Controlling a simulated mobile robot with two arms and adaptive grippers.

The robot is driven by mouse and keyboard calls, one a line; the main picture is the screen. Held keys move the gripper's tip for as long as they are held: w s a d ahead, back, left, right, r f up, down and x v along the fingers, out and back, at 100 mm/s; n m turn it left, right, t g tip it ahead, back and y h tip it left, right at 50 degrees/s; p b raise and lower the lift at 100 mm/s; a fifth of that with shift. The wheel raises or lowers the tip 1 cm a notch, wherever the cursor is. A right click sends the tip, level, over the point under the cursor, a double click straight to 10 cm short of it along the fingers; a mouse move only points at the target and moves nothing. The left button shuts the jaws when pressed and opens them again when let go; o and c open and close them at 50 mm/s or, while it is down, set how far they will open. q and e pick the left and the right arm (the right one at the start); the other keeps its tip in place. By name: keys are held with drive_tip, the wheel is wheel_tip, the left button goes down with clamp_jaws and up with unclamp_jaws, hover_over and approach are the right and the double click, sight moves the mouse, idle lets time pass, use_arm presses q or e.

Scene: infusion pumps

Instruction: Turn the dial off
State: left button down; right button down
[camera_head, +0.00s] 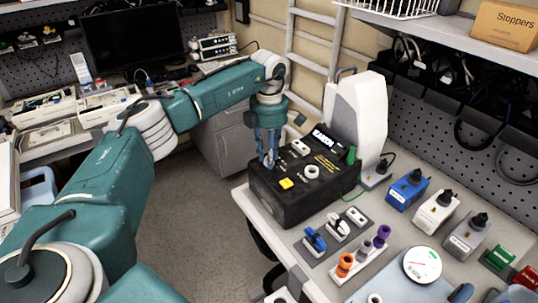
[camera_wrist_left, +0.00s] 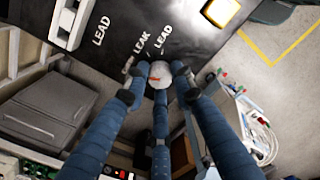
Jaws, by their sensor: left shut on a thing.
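The dial (camera_wrist_left: 160,72) is a small white round knob with a red-orange mark, on the black tester box (camera_head: 310,200). Printed words LEAD, LEAK and LEAD stand beside it in the left wrist view. The mark is small, and I cannot tell which label it points to. My left gripper (camera_head: 268,160) reaches down onto the far-left part of the box top. Its blue fingers (camera_wrist_left: 158,82) are shut around the dial in the left wrist view. In the head view the fingers hide the dial. My right gripper is not in view.
The box top also has a yellow button (camera_head: 286,183), a white knob (camera_head: 312,172) and a white switch (camera_head: 300,147). A white upright device (camera_head: 360,115) stands behind it. Connectors and a round gauge (camera_head: 422,264) crowd the bench to the right. Floor lies left of the bench.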

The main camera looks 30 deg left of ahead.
use_arm(q)
drive_tip(key=n, duration=0.4)
drive_tip(key=shift+w+r+n, duration=0.1)
drive_tip(key=shift+r+n, duration=0.05)
drive_tip(key=shift+n, duration=0.15)
drive_tip(key=n, duration=0.4)
drive_tip(key=shift+n, duration=0.3)
drive_tip(key=c, duration=1.4)
unclamp_jaws()
drive_tip(key=shift+c, duration=0.2)
wheel_tip(320, 180, up, 12)
